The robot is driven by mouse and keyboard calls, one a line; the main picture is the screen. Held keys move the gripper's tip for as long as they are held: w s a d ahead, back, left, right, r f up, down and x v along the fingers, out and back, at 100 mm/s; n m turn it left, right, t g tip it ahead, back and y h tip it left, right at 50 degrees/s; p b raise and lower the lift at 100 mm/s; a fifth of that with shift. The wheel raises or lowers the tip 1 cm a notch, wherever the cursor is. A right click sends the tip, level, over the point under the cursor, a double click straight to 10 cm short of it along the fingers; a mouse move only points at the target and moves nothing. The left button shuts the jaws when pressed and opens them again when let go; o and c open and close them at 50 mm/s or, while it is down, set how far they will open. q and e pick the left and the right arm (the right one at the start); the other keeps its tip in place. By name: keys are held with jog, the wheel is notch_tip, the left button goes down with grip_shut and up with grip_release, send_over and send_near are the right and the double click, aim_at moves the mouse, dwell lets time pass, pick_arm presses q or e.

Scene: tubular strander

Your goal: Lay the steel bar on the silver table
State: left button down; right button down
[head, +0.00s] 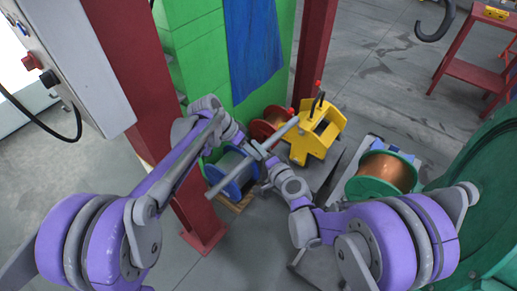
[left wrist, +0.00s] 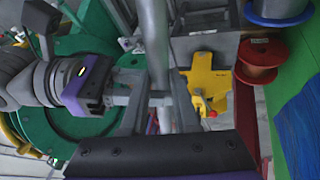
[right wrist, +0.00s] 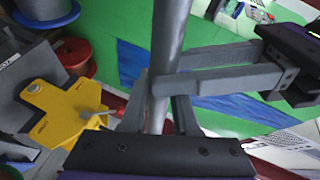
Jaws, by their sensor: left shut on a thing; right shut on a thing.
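The steel bar (head: 222,184) is a plain grey rod held in the air, slanting from lower left to upper right in the head view. My left gripper (head: 250,146) and my right gripper (head: 266,157) are both shut on it near its middle, close together. The bar runs upright through the left wrist view (left wrist: 155,40) and the right wrist view (right wrist: 168,45). The right gripper's fingers reach the bar from the left in the left wrist view. I cannot clearly make out the silver table in any view.
A yellow block-like fixture (head: 318,131) stands just beyond the bar. Spools are near: a blue-rimmed one (head: 232,172) below the bar, a red one (head: 270,122), and a copper-wound one (head: 386,172) at right. A red post (head: 195,215) and green cabinet (head: 190,55) stand left; green machinery (head: 485,175) is right.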

pick_arm(q)
jog(key=shift+r, duration=0.1)
pick_arm(e)
jog(key=shift+d, duration=0.1)
dwell(0.4)
pick_arm(q)
jog(key=c, duration=0.6)
grip_release()
